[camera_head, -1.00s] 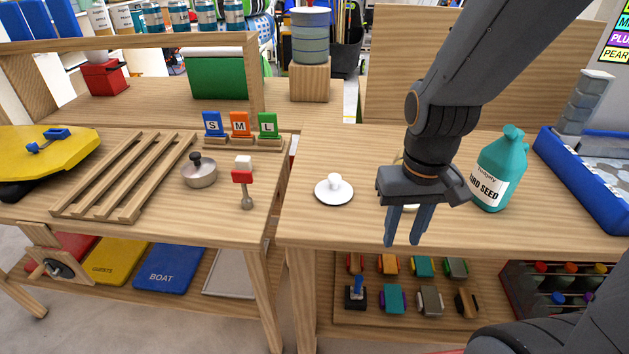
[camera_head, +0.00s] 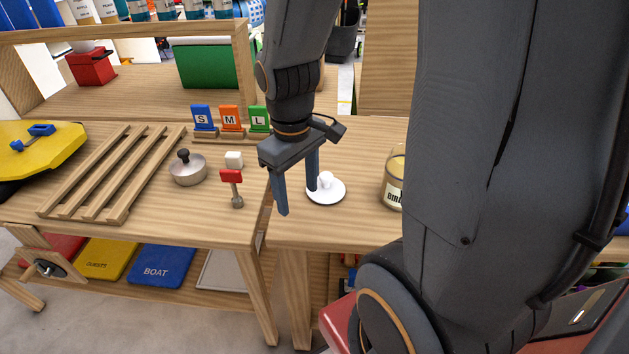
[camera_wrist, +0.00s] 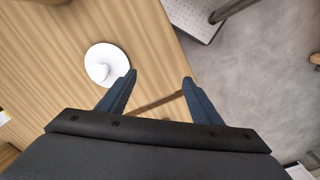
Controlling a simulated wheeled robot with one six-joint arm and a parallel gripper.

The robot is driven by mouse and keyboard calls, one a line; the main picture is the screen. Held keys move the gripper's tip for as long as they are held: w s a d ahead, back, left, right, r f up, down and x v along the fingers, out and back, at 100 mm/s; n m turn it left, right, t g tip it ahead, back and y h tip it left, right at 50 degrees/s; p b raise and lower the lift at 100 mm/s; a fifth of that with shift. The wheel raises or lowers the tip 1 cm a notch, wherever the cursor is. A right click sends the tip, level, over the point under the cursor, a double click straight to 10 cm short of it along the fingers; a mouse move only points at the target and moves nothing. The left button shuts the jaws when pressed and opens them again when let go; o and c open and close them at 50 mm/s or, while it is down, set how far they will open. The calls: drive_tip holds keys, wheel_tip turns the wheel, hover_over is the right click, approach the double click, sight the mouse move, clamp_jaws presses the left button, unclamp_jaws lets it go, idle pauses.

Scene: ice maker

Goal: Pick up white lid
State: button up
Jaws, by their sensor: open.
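The white lid (camera_head: 334,194) is a round disc with a raised knob in its middle. It lies flat, knob up, near the left edge of the right table. My gripper (camera_head: 298,198) is open and empty, fingers pointing down. In the wrist view my gripper (camera_wrist: 160,80) straddles the table's edge, with the lid outside the fingers, beside the left one.
A jar marked "BIRD" (camera_head: 393,182) stands right of the lid, partly behind my arm. The left table holds a steel lid with a black knob (camera_head: 187,169), a red-and-white piece (camera_head: 232,177) and a wooden rack (camera_head: 115,174). Bare wood surrounds the white lid.

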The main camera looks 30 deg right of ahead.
sight(326, 175)
drive_tip(key=w+d+r+n+p, duration=0.1)
drive_tip(key=d+n+p, duration=0.1)
drive_tip(key=d+n, duration=0.1)
drive_tip(key=w+d+r+n+p, duration=0.1)
drive_tip(key=w+d+n+p, duration=0.1)
drive_tip(key=n, duration=0.2)
drive_tip(key=w+d+n+h+p, duration=0.1)
drive_tip(key=w+d+n, duration=0.1)
drive_tip(key=d+n, duration=0.1)
drive_tip(key=shift+d+r+n+p, duration=0.35)
drive_tip(key=shift+r+n+p, duration=0.05)
drive_tip(key=shift+n, duration=0.2)
drive_tip(key=shift+d+f+n, duration=0.1)
drive_tip(key=shift+d+n, duration=0.1)
drive_tip(key=shift+n, duration=0.1)
drive_tip(key=shift+w+d+f+p, duration=0.1)
drive_tip(key=shift+d+f+p, duration=0.15)
drive_tip(key=shift+f, duration=1)
drive_tip(key=shift+s+d+f+p, duration=0.1)
drive_tip(key=shift+f+p, duration=0.2)
drive_tip(key=shift+f, duration=1)
drive_tip(key=shift+w+d+f+p, duration=0.1)
drive_tip(key=shift+d+f+p, duration=0.15)
drive_tip(key=shift+f, duration=1)
drive_tip(key=c, duration=1.1)
drive_tip(key=shift+r, duration=0.1)
